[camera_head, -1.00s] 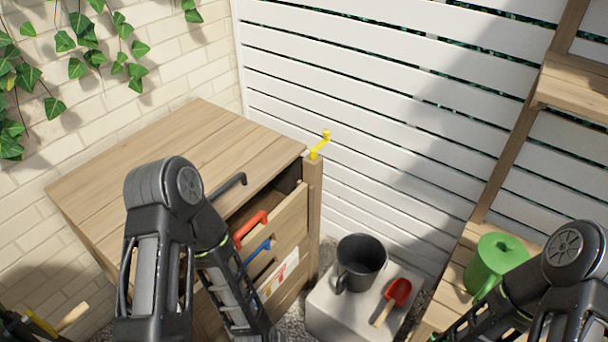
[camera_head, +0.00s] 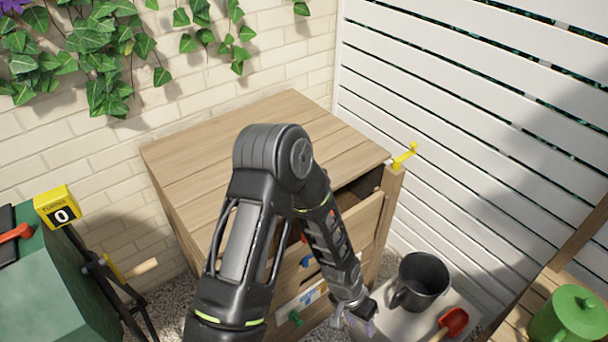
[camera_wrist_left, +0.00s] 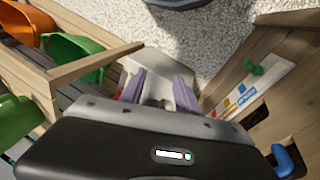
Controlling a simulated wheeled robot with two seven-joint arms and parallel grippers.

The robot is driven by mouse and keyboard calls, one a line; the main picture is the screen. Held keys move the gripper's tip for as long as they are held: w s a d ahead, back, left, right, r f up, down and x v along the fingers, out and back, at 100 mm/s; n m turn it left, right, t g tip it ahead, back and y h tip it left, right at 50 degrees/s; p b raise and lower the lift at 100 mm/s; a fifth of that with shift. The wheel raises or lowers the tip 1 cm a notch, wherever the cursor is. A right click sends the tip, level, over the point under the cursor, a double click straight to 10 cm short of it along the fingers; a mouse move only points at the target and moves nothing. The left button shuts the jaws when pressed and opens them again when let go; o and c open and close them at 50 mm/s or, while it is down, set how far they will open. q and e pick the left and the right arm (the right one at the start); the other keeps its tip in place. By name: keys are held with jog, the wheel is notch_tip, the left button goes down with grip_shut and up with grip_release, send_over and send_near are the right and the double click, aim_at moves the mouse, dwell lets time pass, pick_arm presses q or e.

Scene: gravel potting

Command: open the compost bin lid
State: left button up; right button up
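The compost bin is a wooden box with a flat plank lid (camera_head: 240,135) lying level on top. A dark gap shows under the lid's front edge, above the front panel (camera_head: 372,215). A yellow crank-shaped piece (camera_head: 404,155) sits on the corner post. My left arm hides much of the front, including where the lid's black handle is. My left gripper (camera_head: 358,322) is low in front of the bin, away from the lid. In the left wrist view its two purple fingers (camera_wrist_left: 160,85) are apart with nothing held. My right gripper is out of view.
A grey block (camera_head: 385,322) holds a dark mug (camera_head: 424,280) and a red trowel (camera_head: 453,322). A green watering can (camera_head: 570,315) stands on a wooden bench at right. A green box (camera_head: 60,285) with a yellow counter (camera_head: 57,206) is at left. Brick wall and white fence stand behind.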

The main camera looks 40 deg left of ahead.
pick_arm(q)
jog(key=w+a+r+m+y, duration=0.2)
jog(key=w+a+r, duration=0.9)
jog(key=w+a, duration=0.1)
jog(key=w+a+r+y, duration=0.1)
jog(key=a+r, duration=0.7)
jog(key=r, duration=0.2)
jog(key=w+a+r+y+p, duration=0.1)
jog(key=w+a+r+y, duration=0.1)
jog(key=a+r, duration=0.5)
notch_tip(320, 180, up, 4)
jog(key=shift+a+f+m, duration=0.1)
jog(key=shift+a+m, duration=0.2)
jog(key=shift+a, duration=0.05)
jog(key=shift+w+a+f+p, duration=0.1)
jog(key=shift+a+f+p, duration=0.15)
jog(key=shift+f, duration=1.05)
jog(key=shift+w+a+f+p, duration=0.1)
jog(key=shift+a+f, duration=0.1)
jog(key=shift+f, duration=1.1)
jog(key=shift+w+a+f+p, duration=0.1)
jog(key=shift+a+f+p, duration=0.15)
jog(key=shift+f, duration=1.05)
jog(key=shift+c, duration=0.2)
grip_shut()
